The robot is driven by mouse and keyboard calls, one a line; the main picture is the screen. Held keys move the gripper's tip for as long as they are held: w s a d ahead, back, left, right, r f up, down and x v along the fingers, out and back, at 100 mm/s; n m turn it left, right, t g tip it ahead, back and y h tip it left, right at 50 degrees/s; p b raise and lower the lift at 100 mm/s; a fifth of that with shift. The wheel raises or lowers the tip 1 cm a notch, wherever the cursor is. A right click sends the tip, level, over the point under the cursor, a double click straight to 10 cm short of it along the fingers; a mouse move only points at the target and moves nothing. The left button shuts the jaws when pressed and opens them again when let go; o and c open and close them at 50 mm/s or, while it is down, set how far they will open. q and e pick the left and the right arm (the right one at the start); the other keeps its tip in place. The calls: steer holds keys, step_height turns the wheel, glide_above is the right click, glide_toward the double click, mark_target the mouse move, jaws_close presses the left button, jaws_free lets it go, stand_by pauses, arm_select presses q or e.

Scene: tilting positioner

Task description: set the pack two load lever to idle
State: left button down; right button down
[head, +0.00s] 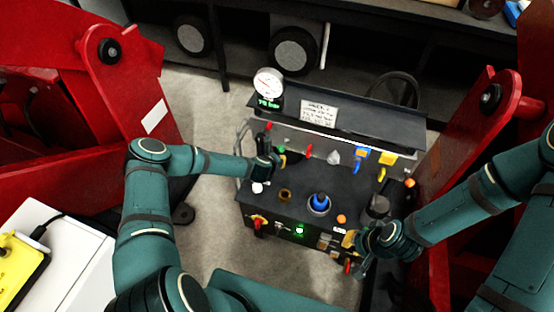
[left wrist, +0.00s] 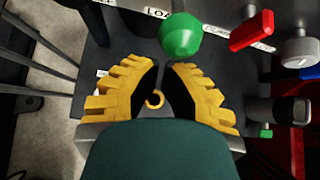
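A black control console (head: 285,210) carries a row of coloured lever knobs along its back panel. They include a red knob (head: 308,151), a grey knob (head: 333,157), a blue one (head: 357,164) and a yellow one (head: 382,173). The labels are too small to tell which is the pack two load lever. My left gripper (head: 270,160) is over the back left of the console. In the left wrist view its yellow fingers (left wrist: 168,68) are apart with nothing gripped, just short of a green knob (left wrist: 181,35). My right gripper (head: 350,246) is at the console's front right corner; its fingers are unclear.
In the left wrist view a red knob (left wrist: 251,31) and a grey knob (left wrist: 300,47) stand right of the green one. A gauge (head: 268,82) and a sign (head: 319,112) top the console. Red machine frames (head: 80,130) flank it.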

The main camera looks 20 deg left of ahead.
arm_select(q)
steer(key=shift+r, duration=0.4)
arm_select(e)
steer(key=shift+r, duration=0.1)
stand_by(0.3)
